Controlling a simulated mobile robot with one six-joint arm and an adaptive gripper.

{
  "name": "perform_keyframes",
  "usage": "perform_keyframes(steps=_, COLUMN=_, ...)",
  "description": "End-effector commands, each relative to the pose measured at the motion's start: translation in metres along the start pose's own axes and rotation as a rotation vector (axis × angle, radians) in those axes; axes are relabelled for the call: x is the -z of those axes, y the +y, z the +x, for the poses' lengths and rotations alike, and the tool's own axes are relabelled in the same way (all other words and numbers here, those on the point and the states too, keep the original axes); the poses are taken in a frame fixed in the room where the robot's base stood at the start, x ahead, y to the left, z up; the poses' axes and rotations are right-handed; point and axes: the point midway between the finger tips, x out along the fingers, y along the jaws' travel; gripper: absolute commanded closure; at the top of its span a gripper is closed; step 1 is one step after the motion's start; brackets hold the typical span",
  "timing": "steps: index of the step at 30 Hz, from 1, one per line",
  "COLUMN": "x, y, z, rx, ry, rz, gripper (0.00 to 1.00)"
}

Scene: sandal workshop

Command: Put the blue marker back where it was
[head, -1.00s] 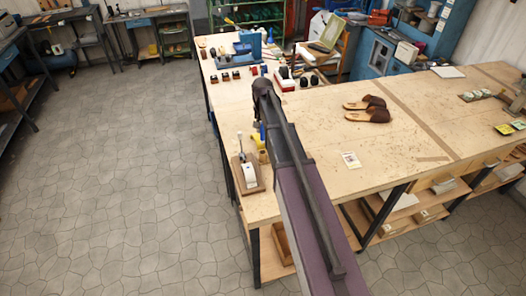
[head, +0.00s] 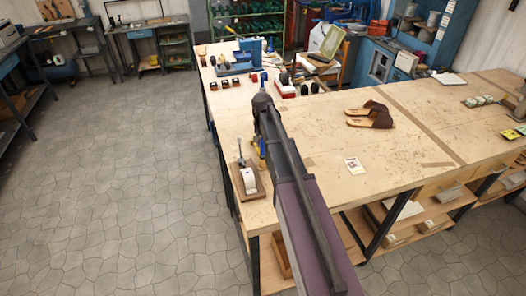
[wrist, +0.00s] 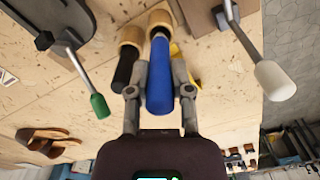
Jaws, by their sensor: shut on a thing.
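The blue marker (wrist: 160,80) stands between the two fingers of my gripper (wrist: 161,72) in the wrist view, and the gripper is shut on it. Its far end points at a round wooden holder (wrist: 160,18); I cannot tell whether it is inside or just above. Beside it a black marker-like piece (wrist: 125,66) sits at a second wooden holder (wrist: 131,36). In the head view a small part of the blue marker (head: 262,149) shows beside my arm, which hides most of the gripper.
A lever press with a white knob (wrist: 275,80) stands close on the right, and a green-tipped lever (wrist: 98,105) on the left. Something yellow (wrist: 174,49) lies behind the marker. Brown sandals (head: 370,116) lie on the workbench (head: 330,140), with bare wood around them.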

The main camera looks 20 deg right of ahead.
Motion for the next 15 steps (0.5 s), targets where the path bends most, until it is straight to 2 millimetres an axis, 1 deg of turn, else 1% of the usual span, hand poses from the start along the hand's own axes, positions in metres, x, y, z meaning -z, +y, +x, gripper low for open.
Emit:
perform_keyframes(steps=7, x=0.0, y=0.0, z=0.007, rx=0.0, ry=0.0, rz=0.0, gripper=0.99)
perform_keyframes(steps=15, x=0.0, y=0.0, z=0.029, rx=0.0, ry=0.0, rz=0.0, gripper=0.99)
